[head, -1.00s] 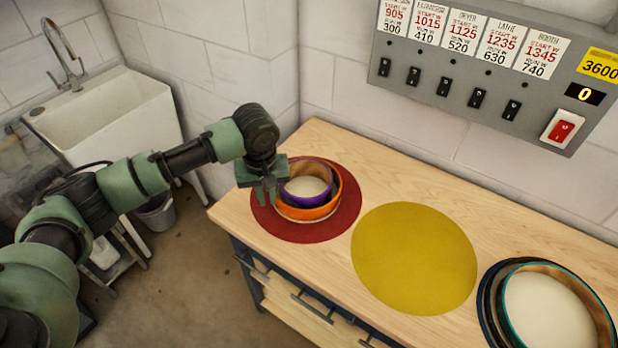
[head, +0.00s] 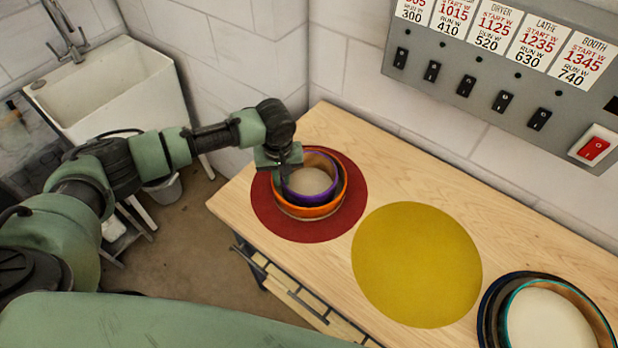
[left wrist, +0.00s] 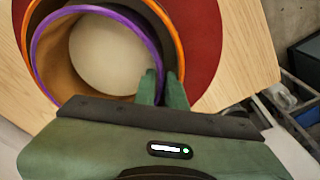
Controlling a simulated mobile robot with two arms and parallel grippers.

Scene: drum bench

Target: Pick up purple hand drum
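The purple hand drum (head: 294,196) sits nested inside a larger orange drum (head: 308,212), on a dark red round mat (head: 266,216) at the left end of the bench. My left gripper (head: 280,180) is at the drum's left side, pointing down. In the left wrist view, the two green fingers (left wrist: 161,88) stand close together, one inside and one outside the purple rim (left wrist: 118,17), with its wall between them. They look closed on the wall. The orange drum's rim (left wrist: 177,38) curves just outside. My right gripper is not in view.
A yellow round mat (head: 415,262) lies empty in the middle of the bench. More nested drums (head: 512,292) stand at the right end. A switch panel (head: 480,75) hangs on the wall behind. A white sink (head: 105,90) stands left of the bench.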

